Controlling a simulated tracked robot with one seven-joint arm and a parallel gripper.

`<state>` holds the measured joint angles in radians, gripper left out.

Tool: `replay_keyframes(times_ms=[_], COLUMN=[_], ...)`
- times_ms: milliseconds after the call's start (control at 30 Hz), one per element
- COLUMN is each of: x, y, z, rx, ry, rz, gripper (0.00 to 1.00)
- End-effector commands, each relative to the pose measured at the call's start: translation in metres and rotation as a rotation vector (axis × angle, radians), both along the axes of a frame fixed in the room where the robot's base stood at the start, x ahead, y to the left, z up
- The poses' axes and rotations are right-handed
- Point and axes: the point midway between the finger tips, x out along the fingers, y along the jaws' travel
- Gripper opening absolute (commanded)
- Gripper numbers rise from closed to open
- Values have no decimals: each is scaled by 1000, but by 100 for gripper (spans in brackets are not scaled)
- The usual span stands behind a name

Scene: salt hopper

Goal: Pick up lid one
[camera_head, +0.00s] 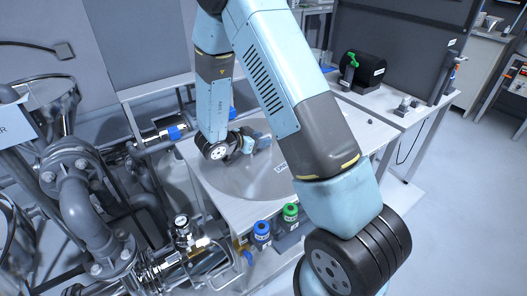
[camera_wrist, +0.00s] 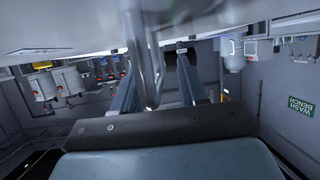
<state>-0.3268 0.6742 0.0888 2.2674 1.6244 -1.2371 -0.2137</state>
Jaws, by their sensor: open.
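A large round grey lid (camera_head: 232,183) lies flat on the pale table, partly hidden behind my arm; I take it as lid one, though its marking is not readable. In the wrist view, which looks upside down, a pale surface (camera_wrist: 230,14) fills the top. A curved grey metal handle (camera_wrist: 150,68) runs down from it, between the fingers of my gripper (camera_wrist: 158,75). The fingers stand apart on either side of the handle, and I cannot tell whether either touches it. In the head view my gripper (camera_head: 263,141) is low over the far part of the lid.
Grey pipes and flanges (camera_head: 85,210) crowd the left side. A black drum (camera_head: 362,72) sits on the back right bench. The floor (camera_head: 465,190) at right is clear.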

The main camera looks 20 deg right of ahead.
Motion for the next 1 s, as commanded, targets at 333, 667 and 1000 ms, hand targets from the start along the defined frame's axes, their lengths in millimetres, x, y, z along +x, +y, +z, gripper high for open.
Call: replay_keyframes(times_ms=[333, 667, 1000], x=[0, 0, 0], y=[0, 0, 0], z=[0, 0, 0], rx=[0, 0, 0], ry=[0, 0, 0], rz=[0, 0, 0], gripper=[25, 0, 0])
